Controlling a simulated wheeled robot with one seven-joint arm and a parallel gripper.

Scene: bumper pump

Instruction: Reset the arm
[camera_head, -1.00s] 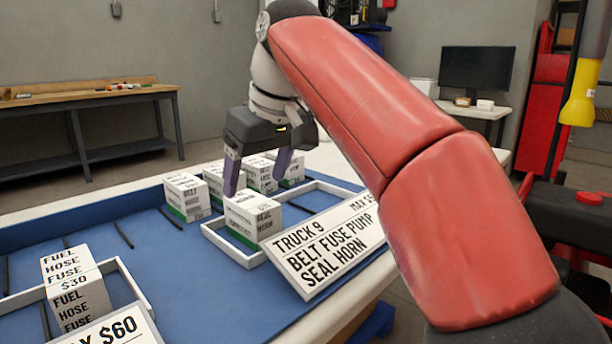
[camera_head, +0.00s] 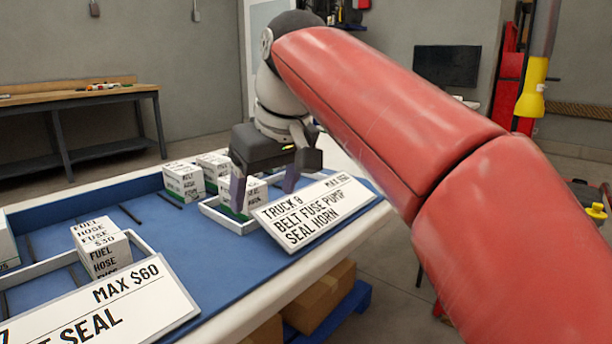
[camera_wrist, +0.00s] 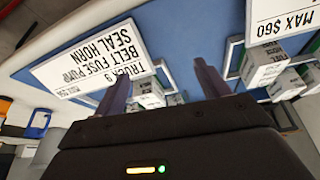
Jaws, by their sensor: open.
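My gripper (camera_head: 264,186) is open, with its two purple-grey fingers apart and nothing seen between them. In the head view it hangs over the right-hand white tray (camera_head: 219,217), behind the sign (camera_head: 310,212) reading "TRUCK 9", "BELT FUSE PUMP SEAL HORN". A white box (camera_head: 254,195) stands in that tray, partly hidden by the fingers. In the wrist view the fingers (camera_wrist: 163,85) point over the blue table surface, and the same sign (camera_wrist: 90,70) appears upside down to the left.
White boxes (camera_head: 184,182) with green bases stand behind the tray. Another tray at left holds boxes labelled "FUEL HOSE FUSE" (camera_head: 103,248) behind a "MAX $60" sign (camera_head: 100,310). Cardboard boxes (camera_head: 320,297) lie below the table's edge. A wooden bench (camera_head: 80,97) stands against the far wall.

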